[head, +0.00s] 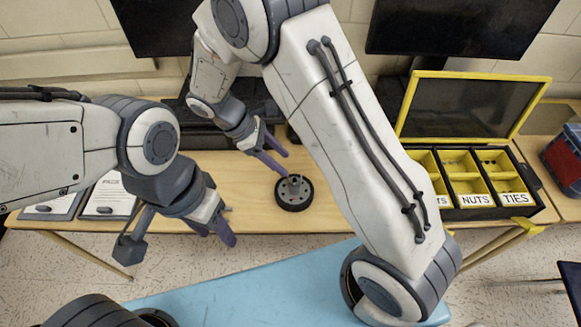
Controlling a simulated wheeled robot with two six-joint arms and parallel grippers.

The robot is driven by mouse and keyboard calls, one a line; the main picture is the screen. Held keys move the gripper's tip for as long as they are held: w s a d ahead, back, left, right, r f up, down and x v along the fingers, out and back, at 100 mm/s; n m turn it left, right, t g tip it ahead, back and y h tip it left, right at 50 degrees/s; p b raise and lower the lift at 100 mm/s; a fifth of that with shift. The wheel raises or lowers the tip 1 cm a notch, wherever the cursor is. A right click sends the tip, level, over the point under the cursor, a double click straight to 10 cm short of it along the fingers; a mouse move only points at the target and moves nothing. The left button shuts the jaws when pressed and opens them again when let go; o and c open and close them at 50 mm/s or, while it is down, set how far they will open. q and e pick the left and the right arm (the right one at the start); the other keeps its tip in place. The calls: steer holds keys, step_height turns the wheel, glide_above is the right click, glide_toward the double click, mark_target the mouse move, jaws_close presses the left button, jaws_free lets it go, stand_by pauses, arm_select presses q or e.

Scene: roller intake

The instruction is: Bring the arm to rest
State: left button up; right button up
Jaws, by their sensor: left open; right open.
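My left gripper (226,226) comes in from the left and hangs over the table's front edge. It is open and nothing shows between its fingers. My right arm rises from the lower right, bends at the top and reaches down to the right gripper (281,162). The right gripper is open and empty, pointing down and to the right. It is just above and left of a dark round wheel-like part (293,205) with a grey hub on the table. The part looks apart from the fingers. My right arm hides the middle of the table.
The wooden table (255,205) carries a yellow-edged black organiser (487,213) with compartments, labelled NUTS and TIES. Clipboards (112,195) lie at left. Monitors (459,25) stand behind. A red and blue bin (565,160) is at far right. Table around the round part is clear.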

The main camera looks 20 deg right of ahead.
steer(key=shift+w+a+r, duration=0.1)
steer(key=shift+a+r, duration=0.15)
steer(key=shift+r, duration=0.15)
steer(key=s+a+r+m+y, duration=0.2)
steer(key=s+r, duration=0.1)
steer(key=s, duration=0.3)
steer(key=s+a+r+m+t+y, duration=0.1)
steer(key=s+r+m+y, duration=0.1)
steer(key=s, duration=0.5)
steer(key=s+a+r+m+t+y, duration=0.1)
steer(key=s+a+r+m+y, duration=0.1)
steer(key=s+r, duration=0.3)
steer(key=shift+s+a+r+m+y, duration=0.3)
steer(key=shift+s+m+y, duration=0.2)
steer(key=shift+s+y, duration=0.4)
stand_by(0.4)
